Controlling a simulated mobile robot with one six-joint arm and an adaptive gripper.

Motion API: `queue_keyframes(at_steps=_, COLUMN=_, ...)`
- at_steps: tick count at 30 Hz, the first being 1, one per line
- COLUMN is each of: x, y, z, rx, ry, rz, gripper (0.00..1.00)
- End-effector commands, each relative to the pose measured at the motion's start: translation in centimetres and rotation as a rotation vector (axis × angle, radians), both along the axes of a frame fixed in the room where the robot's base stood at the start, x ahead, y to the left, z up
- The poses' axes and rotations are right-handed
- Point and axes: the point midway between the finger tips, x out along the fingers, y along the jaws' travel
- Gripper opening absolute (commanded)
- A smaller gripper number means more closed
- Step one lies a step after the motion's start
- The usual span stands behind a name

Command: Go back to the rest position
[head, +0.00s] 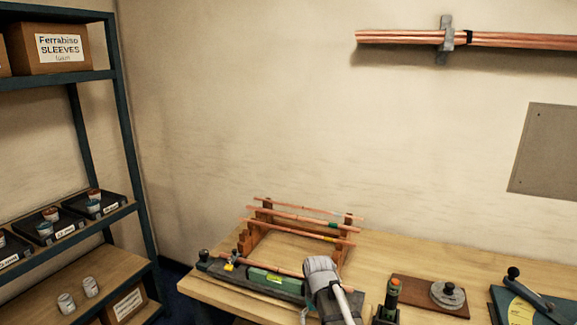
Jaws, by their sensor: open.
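A grey and white rounded part, which looks like my arm (325,285), rises from the bottom edge in front of the bench. The jaws of my gripper cannot be made out in this view. The wooden bench (205,287) carries a wooden rack (247,242) with several copper tubes (300,219) lying across it. In front of the rack is a dark fixture with a green block (275,281), and a copper tube lies along it.
A dark shelf unit (140,215) with boxes and small tins stands at the left. Right of my arm are a green-and-black tool (390,300), a brown board (410,285) with a round metal piece, and a dark lever tool (535,305). Copper pipes (400,38) hang on the wall.

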Motion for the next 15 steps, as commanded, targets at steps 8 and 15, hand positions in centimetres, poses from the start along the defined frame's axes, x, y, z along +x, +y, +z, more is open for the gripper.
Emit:
queue_keyframes(at_steps=8, x=-9.1, y=-7.3, z=-2.3, rx=0.0, ry=0.0, rz=-0.208, gripper=0.93)
queue_keyframes(at_steps=15, x=-11.2, y=-9.0, z=-2.6, rx=0.0, ry=0.0, rz=-0.272, gripper=0.93)
